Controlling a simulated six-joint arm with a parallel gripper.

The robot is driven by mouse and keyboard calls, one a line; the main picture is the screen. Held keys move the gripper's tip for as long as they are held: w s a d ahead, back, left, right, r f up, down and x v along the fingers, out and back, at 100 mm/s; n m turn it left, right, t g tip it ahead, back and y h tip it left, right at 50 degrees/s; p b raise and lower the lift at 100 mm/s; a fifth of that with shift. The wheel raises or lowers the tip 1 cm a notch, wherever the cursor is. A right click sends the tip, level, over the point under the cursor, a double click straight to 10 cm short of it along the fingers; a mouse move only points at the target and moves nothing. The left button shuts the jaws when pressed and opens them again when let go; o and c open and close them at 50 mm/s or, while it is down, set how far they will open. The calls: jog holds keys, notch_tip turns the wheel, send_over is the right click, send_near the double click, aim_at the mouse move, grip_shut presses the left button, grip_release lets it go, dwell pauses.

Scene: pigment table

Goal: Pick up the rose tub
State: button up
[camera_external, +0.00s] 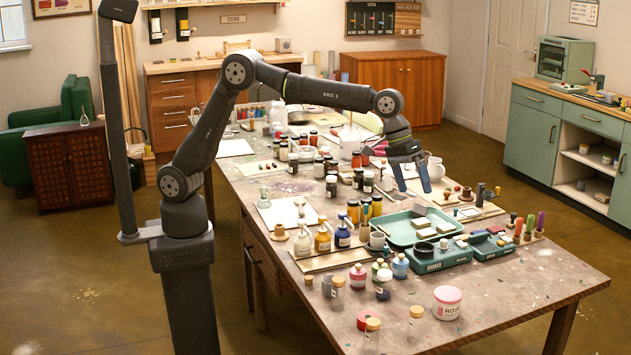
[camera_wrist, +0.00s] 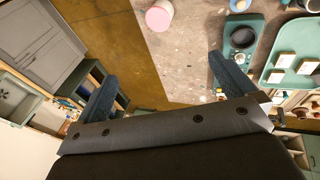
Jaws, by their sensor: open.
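The rose tub (camera_external: 447,302) is a short white jar with a pink lid and a label, upright near the table's front right edge in the external view. In the wrist view its pink lid (camera_wrist: 159,17) shows at the top middle, near the table edge. My gripper (camera_external: 411,186) is open and empty, pointing down above the back part of the table, well behind and above the tub. In the wrist view its two blue fingers (camera_wrist: 160,80) are spread wide with nothing between them.
A green tray (camera_external: 405,236) and a green scale-like unit (camera_external: 440,258) stand behind the tub. Corked jars (camera_external: 416,318) and a red-lidded pot (camera_external: 369,320) stand to its left. Bottles with pumps (camera_external: 323,237) stand farther back. The table (camera_external: 520,300) is clear to the tub's right.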

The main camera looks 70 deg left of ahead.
jog(key=shift+c, duration=0.6)
jog(key=m, duration=1.3)
send_near(445, 292)
jog(key=x, duration=1.3)
jog(key=shift+a, duration=0.1)
